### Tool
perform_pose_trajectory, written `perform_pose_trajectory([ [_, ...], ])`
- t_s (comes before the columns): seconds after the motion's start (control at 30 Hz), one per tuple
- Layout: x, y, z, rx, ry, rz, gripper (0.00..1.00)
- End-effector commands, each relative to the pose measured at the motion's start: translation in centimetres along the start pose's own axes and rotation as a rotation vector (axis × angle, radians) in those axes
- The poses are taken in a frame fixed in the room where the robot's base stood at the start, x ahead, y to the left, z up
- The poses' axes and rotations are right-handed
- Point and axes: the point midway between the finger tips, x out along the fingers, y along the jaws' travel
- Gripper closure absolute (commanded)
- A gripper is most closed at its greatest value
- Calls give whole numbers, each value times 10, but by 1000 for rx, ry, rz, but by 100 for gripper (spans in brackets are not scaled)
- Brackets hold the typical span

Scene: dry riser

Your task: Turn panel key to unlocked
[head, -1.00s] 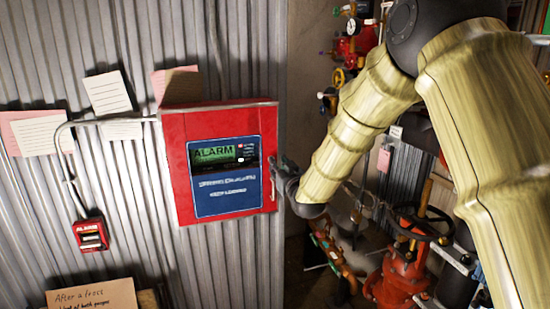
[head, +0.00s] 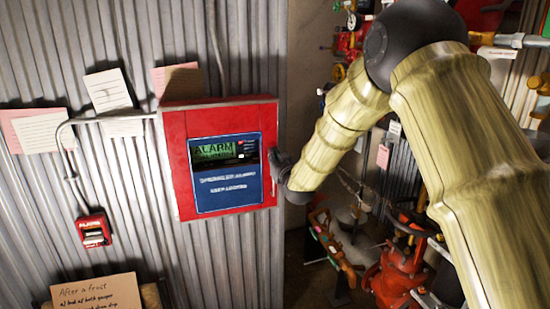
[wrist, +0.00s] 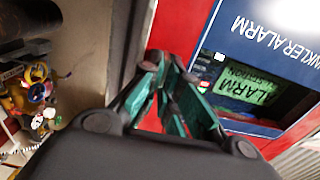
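The red alarm panel (head: 178,165) hangs on the corrugated wall in the head view, with a blue face (head: 228,200) and a green screen reading ALARM. It also shows tilted in the wrist view (wrist: 180,25). My gripper (head: 276,165) is at the panel's right edge, partly hidden by my own wrist. In the wrist view my gripper's teal fingers (wrist: 168,72) converge in front of the red panel side, close to the screen. Their tips are close together; whether they hold anything is unclear. I cannot make out the panel key; the fingers may hide it.
A small red alarm box (head: 94,232) is on the wall at lower left, joined by a conduit. Paper notes (head: 108,92) are around the panel. A cardboard sign (head: 95,293) is below. Red valves and pipes (head: 395,275) crowd the right, behind my arm.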

Motion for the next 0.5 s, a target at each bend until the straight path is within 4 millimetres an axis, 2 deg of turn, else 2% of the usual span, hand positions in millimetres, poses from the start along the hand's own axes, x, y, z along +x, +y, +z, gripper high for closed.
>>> perform_pose_trajectory([
  [0.27,0,2,0,9,0,2,100],
  [0.5,0,3,2,91,1,2,100],
])
